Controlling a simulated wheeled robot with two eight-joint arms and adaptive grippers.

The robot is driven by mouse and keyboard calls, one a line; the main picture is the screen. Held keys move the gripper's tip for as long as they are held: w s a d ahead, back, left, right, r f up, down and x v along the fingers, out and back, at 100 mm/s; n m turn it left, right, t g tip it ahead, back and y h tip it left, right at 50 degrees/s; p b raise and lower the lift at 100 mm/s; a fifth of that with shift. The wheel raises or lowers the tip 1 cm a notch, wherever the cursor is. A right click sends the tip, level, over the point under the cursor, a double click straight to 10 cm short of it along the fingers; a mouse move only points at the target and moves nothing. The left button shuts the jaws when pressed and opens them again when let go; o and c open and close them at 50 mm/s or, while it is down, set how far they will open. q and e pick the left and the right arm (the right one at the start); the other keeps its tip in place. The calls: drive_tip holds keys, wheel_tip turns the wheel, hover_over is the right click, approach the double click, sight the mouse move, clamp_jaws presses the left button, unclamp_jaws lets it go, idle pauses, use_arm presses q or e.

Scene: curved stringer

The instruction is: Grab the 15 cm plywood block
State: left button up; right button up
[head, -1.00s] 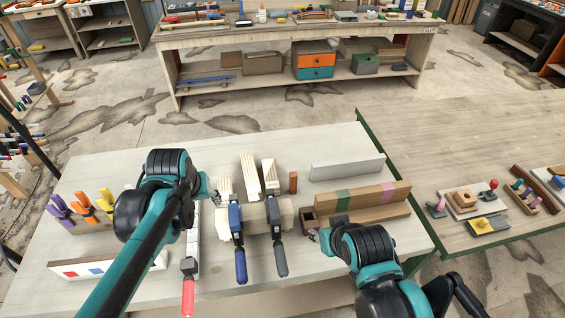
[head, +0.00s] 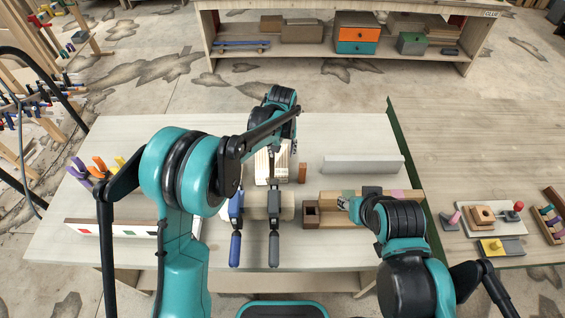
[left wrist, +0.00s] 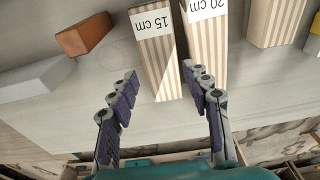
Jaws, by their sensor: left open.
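The 15 cm plywood block (left wrist: 157,52) is striped, with a white "15 cm" label, in the left wrist view. The striped 20 cm block (left wrist: 207,45) lies close beside it on the right. My left gripper (left wrist: 160,73) is open, its fingers on either side of the 15 cm block's near part. The right finger overlaps the 20 cm block in the picture; contact cannot be told. In the head view my left arm partly hides the striped blocks (head: 262,165), and their labels are unreadable. My right gripper (head: 344,203) is over a wooden beam, its fingers mostly hidden.
A reddish-brown brick (head: 302,173) stands right of the blocks. A blue-handled clamp (head: 236,245) and a grey-handled clamp (head: 274,245) are in front. A pale grey bar (head: 362,165) lies at the back right. The tabletop's back (head: 350,125) is clear.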

sight(282, 159)
use_arm(q)
drive_tip(key=f, duration=0.4)
drive_tip(key=shift+w+f+b, duration=0.2)
drive_tip(key=shift+b, duration=0.2)
drive_tip(key=c, duration=0.9)
drive_tip(key=shift+r, duration=0.1)
drive_tip(key=shift+c, duration=0.2)
